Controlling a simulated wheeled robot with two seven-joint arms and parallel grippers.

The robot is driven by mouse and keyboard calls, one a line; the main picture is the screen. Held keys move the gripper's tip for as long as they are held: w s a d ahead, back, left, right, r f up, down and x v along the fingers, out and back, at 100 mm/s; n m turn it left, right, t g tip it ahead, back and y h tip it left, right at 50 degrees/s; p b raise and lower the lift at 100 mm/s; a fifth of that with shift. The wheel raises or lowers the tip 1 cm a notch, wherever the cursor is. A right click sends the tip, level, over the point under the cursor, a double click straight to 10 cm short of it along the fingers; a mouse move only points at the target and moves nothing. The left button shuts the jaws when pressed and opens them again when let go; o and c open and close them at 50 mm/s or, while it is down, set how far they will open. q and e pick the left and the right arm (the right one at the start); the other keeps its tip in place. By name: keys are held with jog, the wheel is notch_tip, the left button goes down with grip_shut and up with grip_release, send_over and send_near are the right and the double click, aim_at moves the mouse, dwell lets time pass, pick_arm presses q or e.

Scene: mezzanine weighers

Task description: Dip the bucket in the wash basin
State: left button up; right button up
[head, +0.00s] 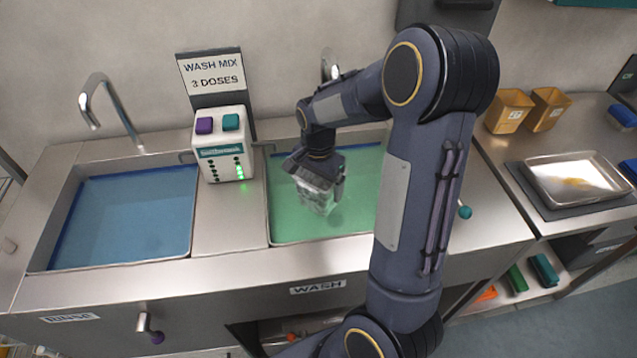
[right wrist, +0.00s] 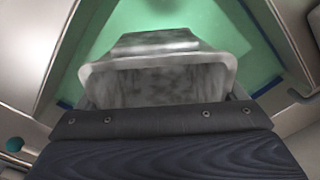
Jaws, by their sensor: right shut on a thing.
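The bucket (head: 315,192) is a small grey, smeared metal container. My right gripper (head: 318,170) is shut on it and holds it over the wash basin (head: 352,222), which is filled with green liquid and labelled WASH. In the right wrist view the bucket (right wrist: 160,80) fills the middle, with the green liquid of the wash basin (right wrist: 110,22) around and beyond it. In the head view the bucket's lower end overlaps the green surface; I cannot tell whether it touches the liquid. My left gripper is not in view.
A rinse basin (head: 125,215) with blue liquid is at the left. A dispenser (head: 224,145) with purple and teal buttons and green lights stands between the basins, before a WASH MIX 3 DOSES sign (head: 212,72). A metal tray (head: 575,180) and tan bins (head: 508,110) are at right.

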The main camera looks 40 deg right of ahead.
notch_tip(320, 180, up, 9)
jog(key=p, duration=0.6)
jog(key=shift+f, duration=0.15)
